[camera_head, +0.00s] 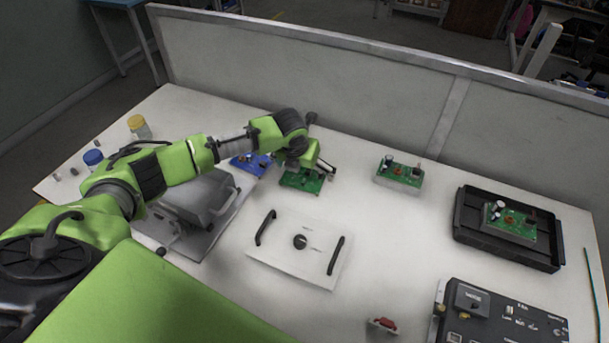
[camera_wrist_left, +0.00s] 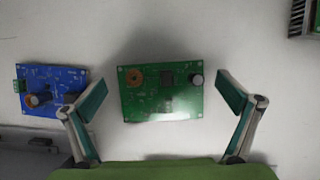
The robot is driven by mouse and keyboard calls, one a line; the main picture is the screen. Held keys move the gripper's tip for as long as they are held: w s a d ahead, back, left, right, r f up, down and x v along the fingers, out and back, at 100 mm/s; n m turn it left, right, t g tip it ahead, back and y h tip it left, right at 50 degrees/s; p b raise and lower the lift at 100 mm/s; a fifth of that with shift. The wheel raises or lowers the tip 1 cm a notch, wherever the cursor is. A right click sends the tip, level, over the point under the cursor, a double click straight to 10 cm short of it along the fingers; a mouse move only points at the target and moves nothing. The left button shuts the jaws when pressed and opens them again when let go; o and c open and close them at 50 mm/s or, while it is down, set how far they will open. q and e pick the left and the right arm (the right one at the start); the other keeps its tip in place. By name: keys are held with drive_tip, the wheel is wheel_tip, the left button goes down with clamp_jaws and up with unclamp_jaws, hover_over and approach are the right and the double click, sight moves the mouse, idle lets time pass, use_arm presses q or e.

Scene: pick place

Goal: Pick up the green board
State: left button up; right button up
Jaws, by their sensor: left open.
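The green board (camera_head: 303,181) lies on the white table under my left gripper in the head view, partly hidden by it. In the left wrist view the green board (camera_wrist_left: 161,92) lies flat between and ahead of the two fingertips, with a round copper coil and a dark capacitor on it. My left gripper (camera_wrist_left: 162,100) is open and empty, with one finger on each side of the board and a visible gap to both edges. In the head view the left gripper (camera_head: 318,168) is above the board. My right gripper is not in view.
A blue board (camera_head: 249,164) lies just left of the green one. Another green board sits on a block (camera_head: 399,180) to the right, and one lies in a black tray (camera_head: 462,230). A white panel with two handles (camera_head: 290,262) is in front. A grey divider (camera_head: 300,70) stands behind.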

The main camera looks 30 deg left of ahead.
use_arm(q)
drive_tip(key=c, duration=1.1)
drive_tip(key=shift+r, duration=0.1)
